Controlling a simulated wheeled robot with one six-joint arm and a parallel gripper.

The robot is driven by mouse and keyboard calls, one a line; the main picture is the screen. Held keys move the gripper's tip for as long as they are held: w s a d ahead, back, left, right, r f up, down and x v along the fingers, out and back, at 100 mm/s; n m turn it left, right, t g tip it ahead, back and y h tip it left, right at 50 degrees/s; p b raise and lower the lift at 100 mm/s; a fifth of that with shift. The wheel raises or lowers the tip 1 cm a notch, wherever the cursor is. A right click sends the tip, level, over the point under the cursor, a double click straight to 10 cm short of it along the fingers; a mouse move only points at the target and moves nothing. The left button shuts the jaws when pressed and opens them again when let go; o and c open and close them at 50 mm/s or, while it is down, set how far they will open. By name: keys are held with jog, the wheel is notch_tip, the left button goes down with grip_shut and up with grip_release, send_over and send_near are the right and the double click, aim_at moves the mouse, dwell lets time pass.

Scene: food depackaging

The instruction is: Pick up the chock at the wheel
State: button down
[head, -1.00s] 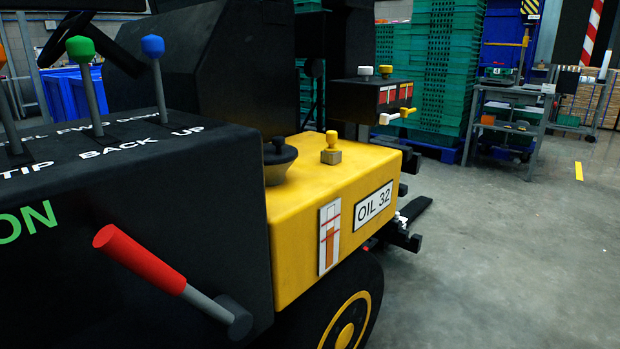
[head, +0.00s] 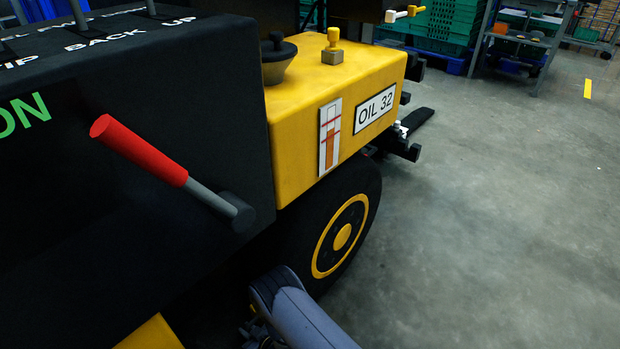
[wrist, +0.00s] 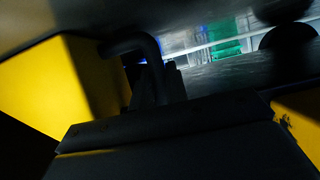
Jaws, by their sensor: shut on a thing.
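The vehicle's black wheel (head: 330,215) with a yellow hub stands under the yellow body (head: 240,95) marked OIL 32. In the head view I cannot see the chock; the low area beside the wheel is dark and partly hidden by my arm. In the wrist view, a black bent handle (wrist: 130,42) meets a yellow surface (wrist: 50,85) at left, apparently the chock. My gripper (wrist: 158,88) is dark and close against this handle, shut on it. The fingertips are hard to make out in the shadow. I cannot tell whether the chock touches the floor.
The black control panel with a red-handled lever (head: 140,150) rises at left, close above my arm. A dark fork (head: 415,120) sticks out past the wheel. Green crates (head: 445,25) and a grey cart (head: 515,45) stand at the back. The floor at right is clear.

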jog(key=shift+s+a, duration=1.45)
jog(key=shift+s, duration=0.25)
jog(key=c, duration=1.4)
grip_release()
